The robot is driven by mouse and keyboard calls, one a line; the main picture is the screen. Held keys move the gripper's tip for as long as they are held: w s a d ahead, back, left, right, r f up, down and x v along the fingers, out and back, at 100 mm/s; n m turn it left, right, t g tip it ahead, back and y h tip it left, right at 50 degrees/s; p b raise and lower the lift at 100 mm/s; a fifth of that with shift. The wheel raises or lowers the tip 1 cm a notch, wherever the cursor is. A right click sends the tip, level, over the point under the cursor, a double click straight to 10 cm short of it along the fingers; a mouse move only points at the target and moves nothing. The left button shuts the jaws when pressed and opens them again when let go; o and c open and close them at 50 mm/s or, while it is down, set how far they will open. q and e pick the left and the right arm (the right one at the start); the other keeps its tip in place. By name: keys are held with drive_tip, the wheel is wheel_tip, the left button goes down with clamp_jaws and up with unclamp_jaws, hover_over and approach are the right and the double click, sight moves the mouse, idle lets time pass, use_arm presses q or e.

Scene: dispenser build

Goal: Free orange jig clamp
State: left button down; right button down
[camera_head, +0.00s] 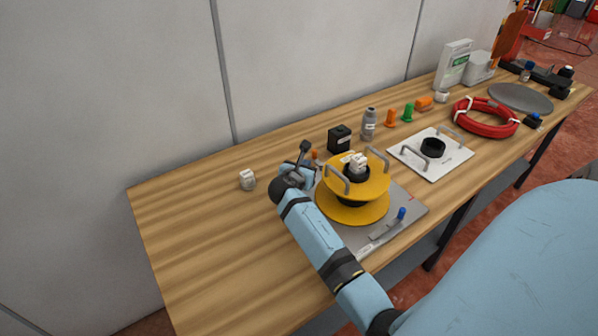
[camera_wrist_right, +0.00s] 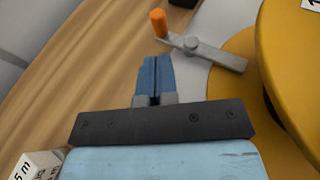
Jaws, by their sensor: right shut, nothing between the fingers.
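The orange clamp handle (camera_wrist_right: 158,22) stands upright on the end of a grey lever (camera_wrist_right: 212,54) in the right wrist view. The lever reaches over the edge of the yellow jig (camera_wrist_right: 265,65). In the head view only a bit of the orange handle (camera_head: 315,155) shows behind my right gripper (camera_head: 303,170). The yellow jig (camera_head: 352,205) has two grey handles and sits on a grey plate (camera_head: 408,196). My left gripper is not in view.
A blue-handled clamp (camera_head: 401,214) is at the plate's front. A white block (camera_head: 247,180) stands left of my gripper; a black box (camera_head: 339,139) and grey bottle (camera_head: 369,124) stand behind the jig. A white plate (camera_head: 460,155) is to the right. The table's left end is clear.

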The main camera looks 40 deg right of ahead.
sight(313, 155)
drive_tip(key=shift+w+d, duration=0.35)
drive_tip(key=shift+d, duration=0.3)
drive_tip(key=shift+w+d, duration=0.3)
drive_tip(key=shift+d, duration=0.4)
drive_tip(key=shift+w+d, duration=0.35)
drive_tip(key=shift+d, duration=0.3)
drive_tip(key=shift+w+m+g+h, duration=0.1)
drive_tip(key=shift+m+g+h, duration=0.2)
